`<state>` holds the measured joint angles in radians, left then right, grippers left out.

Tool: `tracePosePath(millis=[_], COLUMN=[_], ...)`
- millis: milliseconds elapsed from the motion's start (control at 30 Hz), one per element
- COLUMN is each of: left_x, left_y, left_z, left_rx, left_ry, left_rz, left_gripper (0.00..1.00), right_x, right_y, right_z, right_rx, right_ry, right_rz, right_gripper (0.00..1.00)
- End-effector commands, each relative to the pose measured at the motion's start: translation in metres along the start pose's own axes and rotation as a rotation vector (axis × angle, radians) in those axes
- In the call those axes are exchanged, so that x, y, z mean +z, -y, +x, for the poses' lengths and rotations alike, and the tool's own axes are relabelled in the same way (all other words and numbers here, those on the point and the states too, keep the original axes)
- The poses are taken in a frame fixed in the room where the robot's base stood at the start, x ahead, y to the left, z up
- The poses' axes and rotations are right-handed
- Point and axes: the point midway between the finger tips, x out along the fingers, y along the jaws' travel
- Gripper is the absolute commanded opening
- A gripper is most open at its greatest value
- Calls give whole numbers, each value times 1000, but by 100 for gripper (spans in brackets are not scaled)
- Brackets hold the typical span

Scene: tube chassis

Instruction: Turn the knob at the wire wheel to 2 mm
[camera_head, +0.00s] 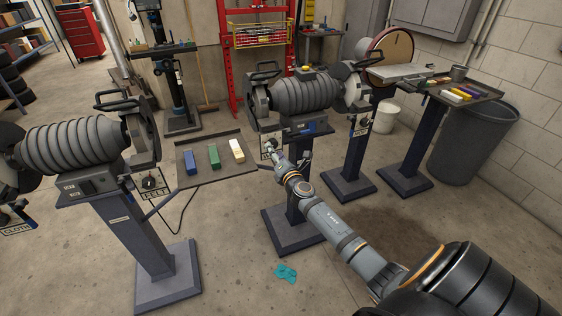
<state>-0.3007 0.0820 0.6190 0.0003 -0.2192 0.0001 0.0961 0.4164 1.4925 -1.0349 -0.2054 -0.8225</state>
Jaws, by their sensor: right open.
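The middle double-ended machine (303,93) has a white knob panel below each end. My right gripper (274,153) is at the left panel (268,142), just in front of its small dark knob. It is open, and I cannot tell whether its fingers are around the knob or touching it. The gripper covers the lower part of this panel, so its label and the knob's setting cannot be read. The other panel (362,126) hangs below the right end; its label is too small to read surely. I cannot tell which end bears the wire wheel. My left gripper is not in view.
A tray (205,178) with blue, green and white bars stands left of the gripper. The left machine (75,143) has panels marked FELT (152,184) and CLOTH (14,222). A disc sander (392,55) and grey bin (472,140) stand right. A teal rag (286,273) lies on the floor.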

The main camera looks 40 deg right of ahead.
Motion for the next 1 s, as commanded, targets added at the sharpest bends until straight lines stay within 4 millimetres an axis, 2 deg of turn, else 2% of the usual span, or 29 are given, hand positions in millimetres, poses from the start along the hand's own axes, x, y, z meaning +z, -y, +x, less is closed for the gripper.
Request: tracePosePath(millis=[33, 200, 400, 533, 1000], left_x=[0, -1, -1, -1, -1], left_y=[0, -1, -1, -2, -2], left_z=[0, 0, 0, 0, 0], left_rx=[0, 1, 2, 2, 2], left_ry=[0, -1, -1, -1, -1], left_rz=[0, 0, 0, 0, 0], left_gripper=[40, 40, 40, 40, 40], right_x=[-1, -1, -1, -1, -1], right_y=[2, 1, 1, 0, 0], right_z=[-14, -56, -87, -93, -93], right_rx=[-1, -1, -1, 0, -1], right_ry=[-3, -4, -2, -1, 0], right_rz=[-3, -5, -1, 0, 1], right_gripper=[57, 57, 57, 57, 57])
